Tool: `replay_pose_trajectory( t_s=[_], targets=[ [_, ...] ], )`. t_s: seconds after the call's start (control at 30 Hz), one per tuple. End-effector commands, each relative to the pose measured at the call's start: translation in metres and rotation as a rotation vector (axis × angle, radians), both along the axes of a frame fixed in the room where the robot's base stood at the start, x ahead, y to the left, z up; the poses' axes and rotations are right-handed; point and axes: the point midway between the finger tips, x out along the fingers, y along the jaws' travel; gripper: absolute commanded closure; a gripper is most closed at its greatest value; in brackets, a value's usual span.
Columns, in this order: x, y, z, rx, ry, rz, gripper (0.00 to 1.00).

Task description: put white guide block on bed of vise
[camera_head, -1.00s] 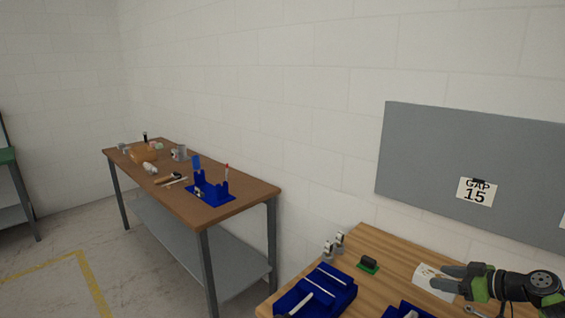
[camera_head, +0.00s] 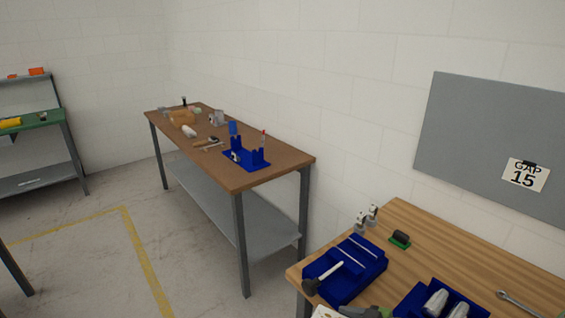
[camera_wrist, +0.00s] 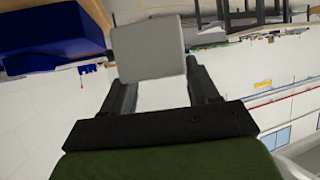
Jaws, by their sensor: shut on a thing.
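My gripper (camera_wrist: 155,65) is shut on a pale grey-white block (camera_wrist: 147,47), whose broad face shows between the two fingers in the wrist view. The block extends past the fingertips. In the head view, a dark and green part of my arm shows at the bottom edge. A whitish patch beside it is cut off, and I cannot tell if it is the block. I cannot make out a vise for certain. A small grey object (camera_head: 217,118) on the far brown bench is too small to identify.
The wooden bench (camera_head: 460,245) at right holds a blue tray (camera_head: 350,270), a blue bin (camera_head: 412,302), a green-based dark object (camera_head: 400,239) and a wrench (camera_head: 520,303). The brown bench (camera_head: 245,180) carries a blue holder (camera_head: 246,158). Open floor (camera_head: 80,265) lies left.

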Motion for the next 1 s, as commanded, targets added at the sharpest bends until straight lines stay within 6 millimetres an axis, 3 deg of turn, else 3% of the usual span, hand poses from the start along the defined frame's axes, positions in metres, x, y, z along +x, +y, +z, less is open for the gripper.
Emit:
replay_pose_trajectory(
  t_s=[0.37, 0.7, 0.83, 1.0],
  targets=[
    [0.003, -0.006, 0.003, 0.004, -0.01, -0.014, 0.79],
    [0.002, -0.005, -0.075, -0.002, -0.007, -0.011, 0.79],
    [0.002, -0.005, -0.09, -0.001, -0.007, -0.011, 0.79],
    [0.002, -0.005, -0.091, -0.001, -0.007, -0.011, 0.79]
  ],
)
